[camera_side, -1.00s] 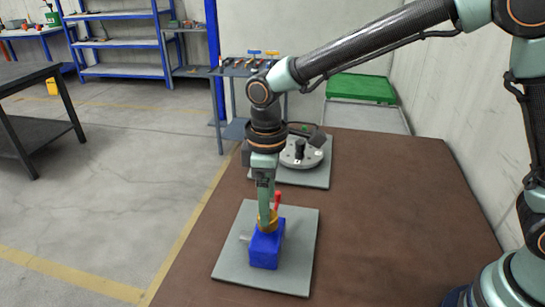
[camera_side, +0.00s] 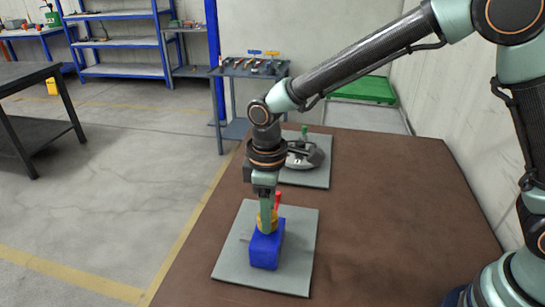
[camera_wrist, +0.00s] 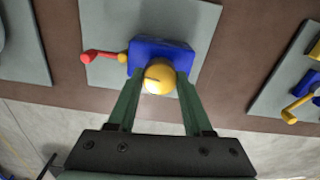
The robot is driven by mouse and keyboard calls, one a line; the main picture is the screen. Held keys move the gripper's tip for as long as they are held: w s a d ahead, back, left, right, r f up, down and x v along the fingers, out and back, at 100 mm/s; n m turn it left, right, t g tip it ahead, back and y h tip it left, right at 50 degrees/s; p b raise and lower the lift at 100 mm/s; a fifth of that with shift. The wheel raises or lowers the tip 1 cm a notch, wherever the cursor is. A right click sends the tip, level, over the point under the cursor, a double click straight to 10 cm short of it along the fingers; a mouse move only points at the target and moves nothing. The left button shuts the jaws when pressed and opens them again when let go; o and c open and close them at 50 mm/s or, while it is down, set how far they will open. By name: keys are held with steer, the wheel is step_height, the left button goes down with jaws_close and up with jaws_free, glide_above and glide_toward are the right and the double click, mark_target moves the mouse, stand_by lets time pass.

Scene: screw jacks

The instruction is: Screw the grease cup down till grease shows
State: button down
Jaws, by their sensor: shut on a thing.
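The grease cup (camera_wrist: 159,77) is a round yellow cap with a dark mark on top. It sits on a blue block (camera_side: 266,250), which stands on a grey plate (camera_side: 298,240). My gripper (camera_wrist: 157,82) comes down from above, with its two green fingers shut on the sides of the cup. In the side view my gripper (camera_side: 266,222) hides part of the yellow cup. A red-ended lever (camera_wrist: 95,57) sticks out beside the block; it also shows in the side view (camera_side: 278,199). I cannot see any grease.
Behind on the brown table (camera_side: 390,215) is a second grey plate (camera_side: 318,177) with a grey round device. In the wrist view another plate (camera_wrist: 270,95) with blue and yellow parts lies at the right. The table's right side is clear.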

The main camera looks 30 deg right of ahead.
steer(key=m, duration=0.6)
steer(key=shift+m, duration=0.3)
steer(key=m, duration=0.3)
steer(key=shift+r+m, duration=0.1)
steer(key=shift+m, duration=2.1)
steer(key=shift+w, duration=0.1)
steer(key=shift+c, duration=1.5)
jaws_free()
